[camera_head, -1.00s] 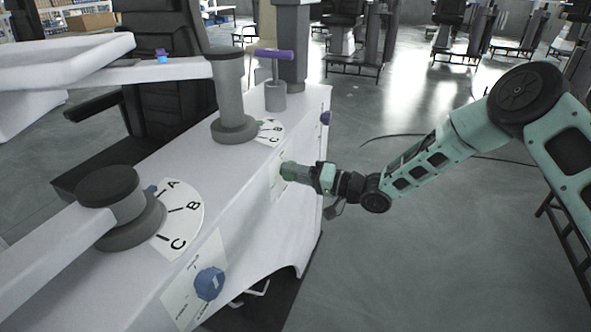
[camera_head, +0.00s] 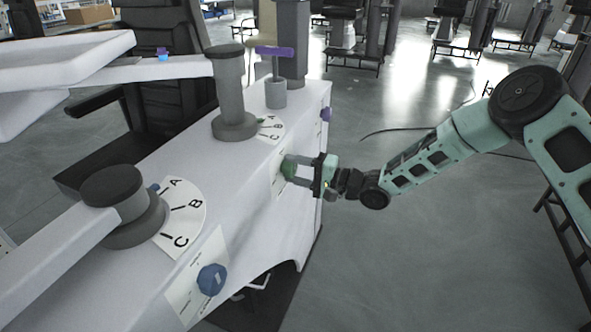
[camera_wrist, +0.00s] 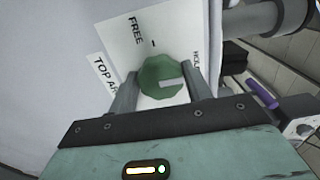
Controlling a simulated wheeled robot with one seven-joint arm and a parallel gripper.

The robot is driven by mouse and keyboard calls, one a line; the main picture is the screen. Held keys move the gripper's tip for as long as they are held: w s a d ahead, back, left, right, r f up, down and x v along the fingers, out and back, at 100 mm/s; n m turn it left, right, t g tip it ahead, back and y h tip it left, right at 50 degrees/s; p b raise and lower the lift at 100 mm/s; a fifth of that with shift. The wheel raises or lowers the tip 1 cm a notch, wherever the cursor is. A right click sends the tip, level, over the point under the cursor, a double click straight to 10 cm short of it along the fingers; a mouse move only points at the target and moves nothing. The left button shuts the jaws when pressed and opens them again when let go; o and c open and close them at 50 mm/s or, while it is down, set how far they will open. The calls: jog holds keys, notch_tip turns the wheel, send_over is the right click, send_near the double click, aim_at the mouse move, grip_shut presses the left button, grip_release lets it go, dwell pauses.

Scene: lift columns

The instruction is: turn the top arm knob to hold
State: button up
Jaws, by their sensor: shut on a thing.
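The green top arm knob (camera_head: 288,168) sits on the white column's side face. In the wrist view the knob (camera_wrist: 157,70) is on a white plate (camera_wrist: 140,28) printed FREE at upper left and HOLD at right, beside a label starting TOP AR. The knob's white mark points right, roughly toward the HOLD side; the right finger is close to its end. My gripper (camera_wrist: 162,88) is shut on the knob, one finger on each side. In the head view my gripper (camera_head: 300,169) reaches the knob from the right.
A blue knob (camera_head: 212,280) is on the same face, nearer. Two lettered dials, a near one (camera_head: 187,213) and a far one (camera_head: 271,128), lie on top beside grey posts. A purple T-handle (camera_head: 274,51) stands behind. The floor at right (camera_head: 440,270) is clear.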

jog(key=shift+f, duration=0.1)
jog(key=o, duration=0.9)
jog(key=shift+o, duration=0.2)
jog(key=shift+d, duration=0.1)
jog(key=v, duration=1.7)
jog(key=shift+d, duration=0.15)
